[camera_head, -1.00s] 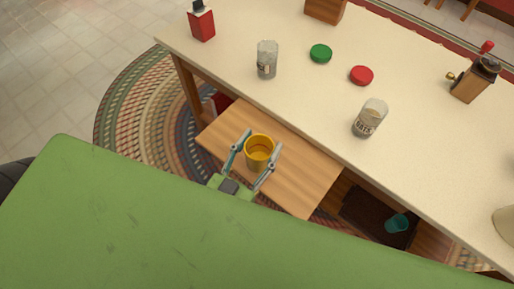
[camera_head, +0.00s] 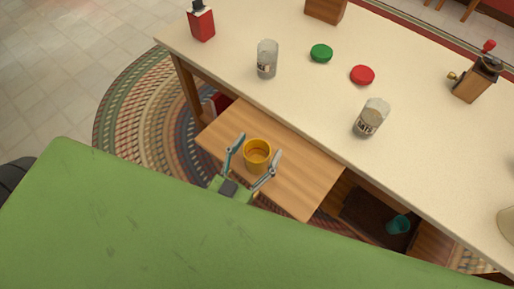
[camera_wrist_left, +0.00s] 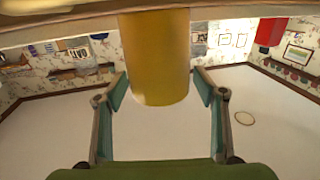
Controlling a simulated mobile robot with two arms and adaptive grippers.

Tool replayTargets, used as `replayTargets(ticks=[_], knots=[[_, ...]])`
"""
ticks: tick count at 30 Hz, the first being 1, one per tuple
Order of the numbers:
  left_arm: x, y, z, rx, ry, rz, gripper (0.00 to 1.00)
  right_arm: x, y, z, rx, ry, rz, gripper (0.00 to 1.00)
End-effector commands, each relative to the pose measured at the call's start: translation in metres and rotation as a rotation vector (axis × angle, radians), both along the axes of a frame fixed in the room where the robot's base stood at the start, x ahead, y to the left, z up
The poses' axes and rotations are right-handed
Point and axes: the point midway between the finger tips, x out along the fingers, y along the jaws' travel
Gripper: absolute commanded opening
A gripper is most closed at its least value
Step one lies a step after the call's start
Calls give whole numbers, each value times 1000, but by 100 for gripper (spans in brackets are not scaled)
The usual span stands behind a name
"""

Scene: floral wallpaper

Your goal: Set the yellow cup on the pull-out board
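The yellow cup (camera_head: 257,160) stands upright on the wooden pull-out board (camera_head: 305,180), which sticks out from under the pale tabletop. My left gripper (camera_head: 258,146) is open, with one finger on each side of the cup. The left wrist view, which looks upside down, shows the cup (camera_wrist_left: 160,60) between the open fingers (camera_wrist_left: 162,95), with a gap on both sides. The cup's base appears to meet the board at the top of that view. My right gripper is not in view.
On the table (camera_head: 310,100) stand two glass jars (camera_head: 267,60) (camera_head: 371,118), a green lid (camera_head: 321,53), a red lid (camera_head: 362,75), a red box (camera_head: 201,24) and a grinder (camera_head: 475,80). A teal cup (camera_head: 398,224) sits in the dark open compartment (camera_head: 370,215) right of the board. The board is otherwise clear.

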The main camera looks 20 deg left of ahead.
Motion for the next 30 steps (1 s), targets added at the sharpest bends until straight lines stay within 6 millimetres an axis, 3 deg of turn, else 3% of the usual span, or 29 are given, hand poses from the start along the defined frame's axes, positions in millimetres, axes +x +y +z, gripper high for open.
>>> replayTargets(ticks=[11,14,24,30], knots=[[-3,0,2,0,2,0,64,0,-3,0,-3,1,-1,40],[-15,2,0,1,3,0,64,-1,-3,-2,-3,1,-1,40],[-86,12,-1,1,6,-2,64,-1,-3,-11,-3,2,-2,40],[-112,16,1,-1,2,-1,64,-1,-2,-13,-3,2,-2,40]])
